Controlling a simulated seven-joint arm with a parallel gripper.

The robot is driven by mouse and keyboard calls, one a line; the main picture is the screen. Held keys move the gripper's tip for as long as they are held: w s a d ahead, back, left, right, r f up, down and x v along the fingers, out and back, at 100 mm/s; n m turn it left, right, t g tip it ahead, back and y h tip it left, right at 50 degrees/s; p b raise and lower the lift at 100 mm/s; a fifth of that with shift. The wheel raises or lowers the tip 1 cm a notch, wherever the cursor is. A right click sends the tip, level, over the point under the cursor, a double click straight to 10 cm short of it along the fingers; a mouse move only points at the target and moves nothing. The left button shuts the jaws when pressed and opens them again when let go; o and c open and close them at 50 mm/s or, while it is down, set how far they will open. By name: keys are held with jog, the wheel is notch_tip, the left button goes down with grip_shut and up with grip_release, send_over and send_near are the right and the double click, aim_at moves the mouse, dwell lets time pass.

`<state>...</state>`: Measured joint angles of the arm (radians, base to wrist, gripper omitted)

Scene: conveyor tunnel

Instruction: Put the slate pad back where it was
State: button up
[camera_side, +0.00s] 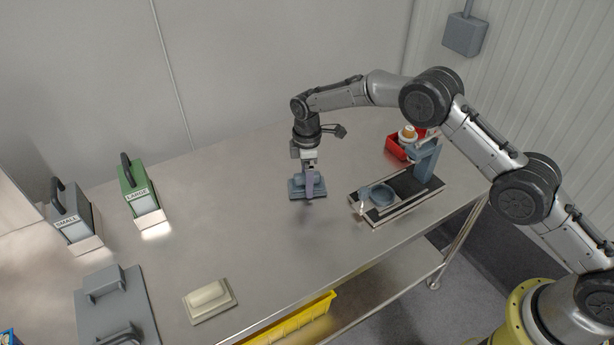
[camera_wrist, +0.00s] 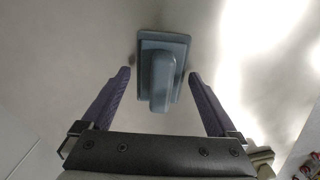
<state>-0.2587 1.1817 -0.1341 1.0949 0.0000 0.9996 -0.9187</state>
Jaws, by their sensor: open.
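The slate pad (camera_side: 298,188) is a blue-grey square plate with a raised grip block on top. It lies on the steel table, left of the conveyor. In the wrist view the slate pad (camera_wrist: 162,70) is upper centre, with its grip block pointing down the picture between the fingers. My gripper (camera_side: 311,192) is over the pad, pointing down, and hides part of it in the side view. In the wrist view my gripper (camera_wrist: 160,75) is open, with one purple finger on each side of the grip block and a gap to both. I see no contact.
A short conveyor (camera_side: 403,194) with a blue-grey ring and a small arch stands right of the pad. A red bin (camera_side: 396,148) is behind it. A cream pad (camera_side: 209,299) lies front left. Green (camera_side: 139,189) and grey (camera_side: 73,216) handled blocks stand left. The table between is bare.

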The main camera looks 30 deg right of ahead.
notch_tip(320, 180, up, 12)
jog(key=shift+r, duration=0.2)
dwell(0.4)
jog(key=s+d+r+m+t, duration=0.1)
jog(key=s+d+r+m, duration=0.3)
jog(key=s+r, duration=0.55)
jog(key=s+d+r+m+t, duration=0.25)
jog(key=s+d+r, duration=0.35)
jog(key=s+r, duration=0.4)
jog(key=s+d+f+m+t, duration=0.1)
jog(key=s+d+m, duration=0.1)
jog(key=s, duration=0.9)
jog(key=s+d+f+m+t, duration=0.1)
jog(key=s+m, duration=0.4)
jog(key=s, duration=0.6)
jog(key=shift+s+d+f, duration=0.3)
jog(key=shift+d+f, duration=0.3)
jog(key=shift+d, duration=0.65)
